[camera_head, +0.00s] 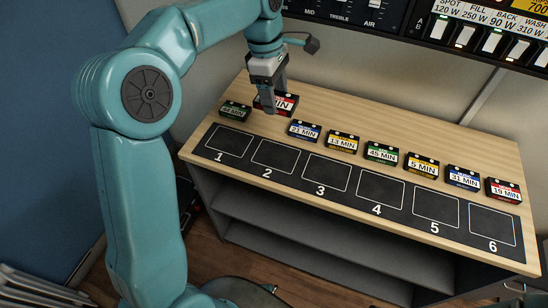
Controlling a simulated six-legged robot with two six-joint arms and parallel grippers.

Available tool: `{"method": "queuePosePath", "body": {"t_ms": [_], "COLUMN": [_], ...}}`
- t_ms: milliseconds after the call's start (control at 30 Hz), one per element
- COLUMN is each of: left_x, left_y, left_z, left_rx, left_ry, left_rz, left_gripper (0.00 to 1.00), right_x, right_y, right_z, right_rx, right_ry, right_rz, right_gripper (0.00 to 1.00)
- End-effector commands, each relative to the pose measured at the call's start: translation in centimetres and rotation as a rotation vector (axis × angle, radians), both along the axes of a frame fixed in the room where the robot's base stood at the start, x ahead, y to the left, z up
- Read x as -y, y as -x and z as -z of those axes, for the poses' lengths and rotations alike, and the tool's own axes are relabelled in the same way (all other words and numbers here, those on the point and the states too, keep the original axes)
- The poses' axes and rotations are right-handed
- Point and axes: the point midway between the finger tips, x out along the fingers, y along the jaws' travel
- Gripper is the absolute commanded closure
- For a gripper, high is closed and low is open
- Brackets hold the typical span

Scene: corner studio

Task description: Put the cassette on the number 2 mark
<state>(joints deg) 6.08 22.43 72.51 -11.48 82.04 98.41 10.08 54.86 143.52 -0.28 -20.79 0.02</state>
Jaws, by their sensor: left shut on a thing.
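My left gripper (270,100) is shut on a red-labelled cassette (287,104) near the back left of the wooden table. One finger covers part of its label, so only "IN" reads clearly. The held cassette looks larger than the others, as if raised, but I cannot tell its exact height. The number 2 mark (275,156) is an empty outlined square on the black strip, nearer the front edge than the gripper. My right gripper is not in view.
A green cassette (235,111) lies just left of the held one. A row of cassettes runs right from the blue 21 MIN cassette (304,131) behind the marks. All numbered squares on the black strip (330,195) are empty.

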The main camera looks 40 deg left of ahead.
Motion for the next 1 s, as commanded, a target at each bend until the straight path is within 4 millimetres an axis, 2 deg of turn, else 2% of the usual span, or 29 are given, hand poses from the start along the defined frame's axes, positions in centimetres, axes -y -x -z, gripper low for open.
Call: {"method": "queuePosePath", "body": {"t_ms": [300,433,533,667,900,1000], "left_x": [0.0,0.0,0.0,0.0,0.1,0.1], "left_y": [-0.2,-0.2,-0.1,-0.1,0.1,0.1], "left_z": [9.1,12.4,14.1,15.1,18.7,19.3], "left_rx": [-0.006,-0.004,-0.002,0.000,-0.001,0.000], "left_ry": [0.000,0.000,0.000,0.000,0.000,0.000], "left_rz": [0.002,0.002,0.000,0.000,-0.001,0.001], "left_gripper": [0.70,0.70,0.70,0.70,0.70,0.70], "right_x": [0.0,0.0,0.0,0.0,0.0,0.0], "right_y": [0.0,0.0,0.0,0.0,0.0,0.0], "right_z": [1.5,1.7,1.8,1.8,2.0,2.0], "right_rx": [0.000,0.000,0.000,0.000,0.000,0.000], "right_ry": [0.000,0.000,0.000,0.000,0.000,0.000], "right_rz": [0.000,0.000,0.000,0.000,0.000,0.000], "right_gripper": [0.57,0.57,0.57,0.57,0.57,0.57]}}
